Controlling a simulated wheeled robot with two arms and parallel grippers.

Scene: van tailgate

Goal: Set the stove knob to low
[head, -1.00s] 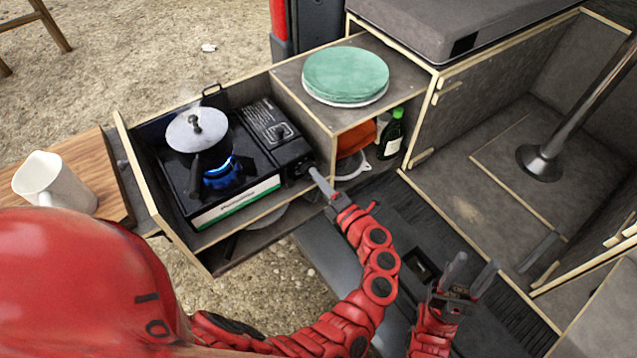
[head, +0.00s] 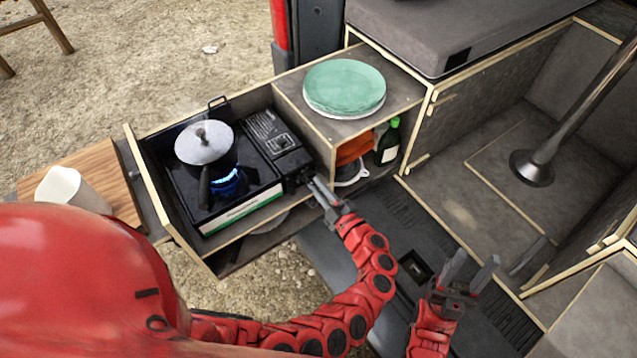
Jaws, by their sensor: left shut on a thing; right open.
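The black camping stove (head: 265,195) sits in the pulled-out drawer. A lidded pot (head: 205,145) stands on its burner, with a blue flame (head: 228,181) lit under it. The stove knob (head: 304,179) is on the stove's front right face, mostly hidden by my gripper; its setting cannot be read. My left gripper (head: 317,186) reaches in from the front, its fingertips at the knob and shut on it. My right gripper (head: 472,270) is open and empty, to the right over the dark van floor, away from the stove.
Green plates (head: 344,86) are stacked on the shelf top right of the stove. A green bottle (head: 388,143) and a pan (head: 350,172) stand in the cubby below.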

